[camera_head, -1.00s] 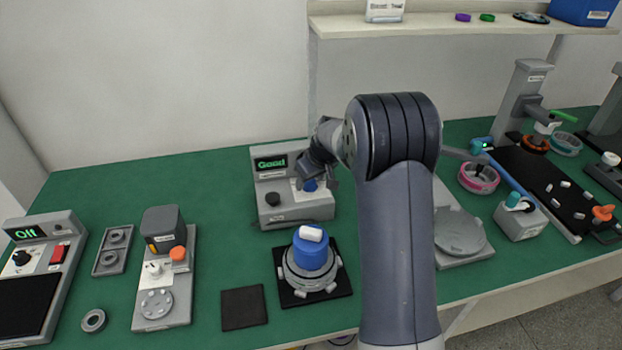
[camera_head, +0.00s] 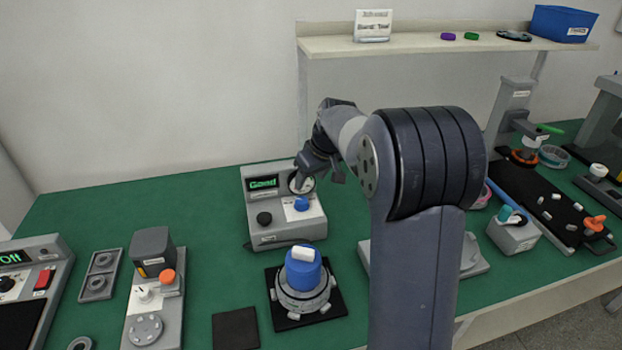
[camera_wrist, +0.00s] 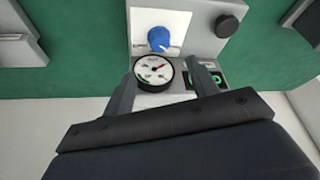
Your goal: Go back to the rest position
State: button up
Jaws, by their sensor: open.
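My gripper (camera_head: 320,176) is raised just in front of the grey tester box with the green "Good" display (camera_head: 264,183). In the wrist view my gripper (camera_wrist: 163,82) has its two fingers spread apart with nothing held between them. A round dial gauge (camera_wrist: 153,71) on the box shows between the fingers. The box's blue knob (camera_head: 301,203) is uncovered and apart from the gripper; it also shows in the wrist view (camera_wrist: 159,39). The black knob (camera_head: 264,218) sits to its left in the head view. My arm hides part of the bench to the right.
A blue cylinder with a white block on top (camera_head: 303,270) stands in a grey fixture on a black pad. A grey station with an orange knob (camera_head: 168,277) stands left. A shelf (camera_head: 420,42) with a blue bin (camera_head: 562,23) runs above the bench. Green surface (camera_head: 205,215) is bare left of the box.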

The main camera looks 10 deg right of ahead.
aim_at(302, 200)
jog(key=shift+f, duration=0.1)
jog(key=p+x, duration=0.1)
jog(key=x, duration=0.9)
jog(key=shift+w+a+f, duration=0.1)
jog(key=shift+w+f, duration=0.1)
jog(key=shift+f, duration=0.15)
jog(key=shift+r, duration=0.1)
